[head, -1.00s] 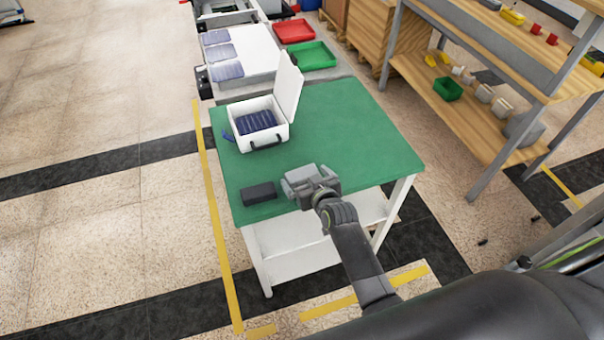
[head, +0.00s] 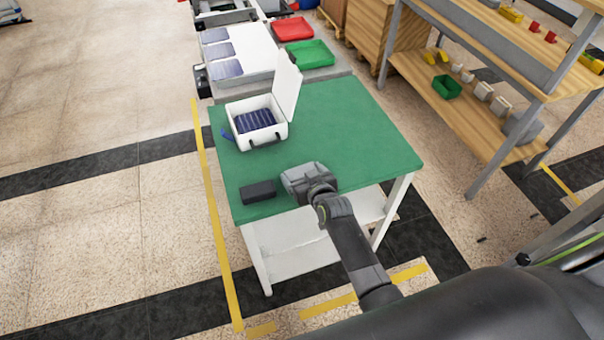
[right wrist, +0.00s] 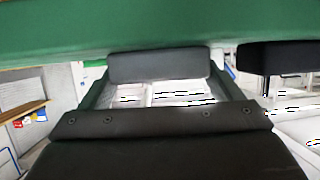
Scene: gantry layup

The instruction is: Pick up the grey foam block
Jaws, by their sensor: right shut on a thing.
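The grey foam block shows in the right wrist view (right wrist: 160,67) as a rounded grey bar between the two fingers of my right gripper. My right gripper (head: 304,181) is shut on it at the front part of the green table. In the head view the gripper hides much of the block, and I cannot tell whether the block touches the tabletop. My left gripper is not in view.
A black block (head: 258,192) lies just left of the gripper; it also shows in the right wrist view (right wrist: 276,57). An open white case (head: 270,137) with dark slots stands farther back on the green table (head: 345,130). The table's right side is clear.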

